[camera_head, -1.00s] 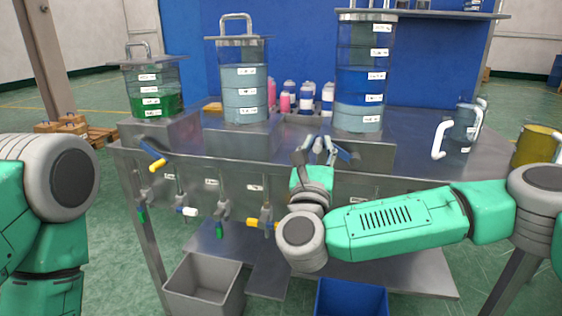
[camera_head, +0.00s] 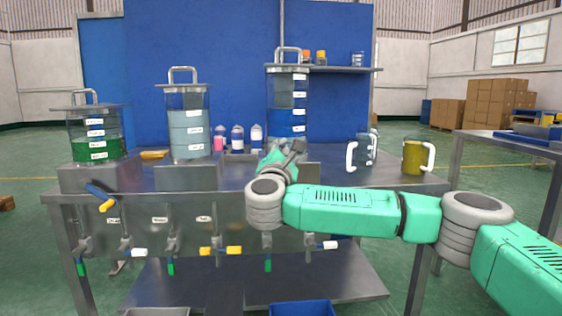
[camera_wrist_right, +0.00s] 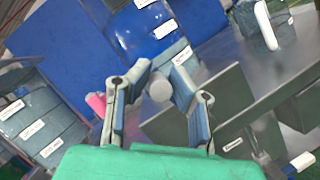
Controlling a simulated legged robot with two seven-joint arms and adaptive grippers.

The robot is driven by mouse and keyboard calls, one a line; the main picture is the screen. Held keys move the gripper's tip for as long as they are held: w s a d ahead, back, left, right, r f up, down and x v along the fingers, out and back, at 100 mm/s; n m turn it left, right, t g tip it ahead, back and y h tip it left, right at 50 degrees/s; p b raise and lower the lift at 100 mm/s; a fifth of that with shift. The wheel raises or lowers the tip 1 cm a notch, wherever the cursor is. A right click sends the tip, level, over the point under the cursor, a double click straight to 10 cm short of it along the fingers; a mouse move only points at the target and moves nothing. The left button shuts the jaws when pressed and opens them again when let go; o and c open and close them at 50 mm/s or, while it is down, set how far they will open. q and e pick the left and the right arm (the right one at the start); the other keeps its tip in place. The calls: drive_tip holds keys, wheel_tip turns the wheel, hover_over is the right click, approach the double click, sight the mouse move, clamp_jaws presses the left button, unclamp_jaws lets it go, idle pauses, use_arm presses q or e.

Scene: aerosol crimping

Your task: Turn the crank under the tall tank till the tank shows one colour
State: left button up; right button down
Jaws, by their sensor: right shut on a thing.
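The tall tank (camera_head: 287,115) stands at the right of the bench-top tanks. It shows a clear upper part, a blue band in the middle and a paler grey-teal band low down. Its lowest part is partly hidden by my right gripper (camera_head: 283,156) in the head view. The right wrist view shows the tank's blue and teal bands (camera_wrist_right: 166,32) beyond the fingers. There my right gripper (camera_wrist_right: 160,78) is closed around a pale round knob (camera_wrist_right: 161,87), apparently the crank's handle. The rest of the crank is hidden. My left gripper is out of view.
A middle tank (camera_head: 188,130) with pale liquid and a short tank (camera_head: 96,135) with green stand to the left. A crank with a yellow grip (camera_head: 105,204) sticks out below the short one. Mugs (camera_head: 360,153) stand at right; valves (camera_head: 220,249) hang along the front.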

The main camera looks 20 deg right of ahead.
drive_tip(key=m+g, duration=0.1)
drive_tip(key=m, duration=0.1)
drive_tip(key=m+g+y, duration=0.2)
drive_tip(key=m+g, duration=0.2)
drive_tip(key=m, duration=0.7)
approach(320, 164)
drive_tip(key=shift+d+x, duration=0.3)
drive_tip(key=shift+x, duration=1.9)
drive_tip(key=shift+s+r, duration=0.1)
drive_tip(key=shift+s, duration=0.1)
drive_tip(key=c, duration=1.5)
unclamp_jaws()
drive_tip(key=shift+o, duration=0.2)
drive_tip(key=shift+w, duration=0.15)
drive_tip(key=shift+r, duration=0.15)
